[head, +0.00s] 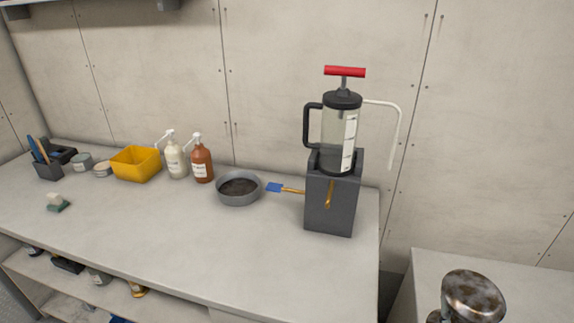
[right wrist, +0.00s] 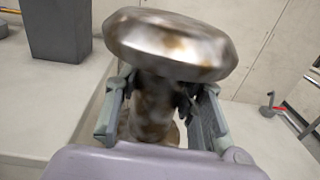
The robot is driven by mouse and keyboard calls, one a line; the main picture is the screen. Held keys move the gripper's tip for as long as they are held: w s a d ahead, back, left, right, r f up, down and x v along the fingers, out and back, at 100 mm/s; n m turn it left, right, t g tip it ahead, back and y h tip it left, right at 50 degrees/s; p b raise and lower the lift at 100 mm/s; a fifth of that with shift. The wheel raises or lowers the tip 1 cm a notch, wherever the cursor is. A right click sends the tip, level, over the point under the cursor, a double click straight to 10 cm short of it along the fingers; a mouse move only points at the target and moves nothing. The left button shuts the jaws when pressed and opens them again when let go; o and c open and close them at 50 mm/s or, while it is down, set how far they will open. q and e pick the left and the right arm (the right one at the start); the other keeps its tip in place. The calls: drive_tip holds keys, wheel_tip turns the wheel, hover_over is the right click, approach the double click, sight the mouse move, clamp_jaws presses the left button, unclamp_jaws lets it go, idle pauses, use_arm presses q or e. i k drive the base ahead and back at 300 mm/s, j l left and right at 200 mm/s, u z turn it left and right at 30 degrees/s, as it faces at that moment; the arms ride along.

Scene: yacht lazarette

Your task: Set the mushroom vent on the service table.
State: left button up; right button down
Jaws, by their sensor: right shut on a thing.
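The mushroom vent (head: 473,296) is a mottled brown and silver metal piece with a wide domed cap. It is at the bottom right of the head view, in front of a pale surface (head: 520,280). In the right wrist view the vent's cap (right wrist: 170,42) is up, above a narrower stem. My right gripper (right wrist: 162,108) is shut on the stem below the cap, with a finger on each side. The vent's lower end is mostly hidden by my gripper. I cannot tell which pale surface is the service table. My left gripper is not in view.
A long pale worktop (head: 150,240) carries a dark box (head: 331,210) with a red-handled pump (head: 342,130), a round pan (head: 239,189), two pump bottles, a yellow bin (head: 136,163) and small items. Its front middle is clear. A gap separates it from the right surface.

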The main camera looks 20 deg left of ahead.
sight(116, 218)
drive_tip(key=u, duration=1.8)
drive_tip(key=i, duration=0.05)
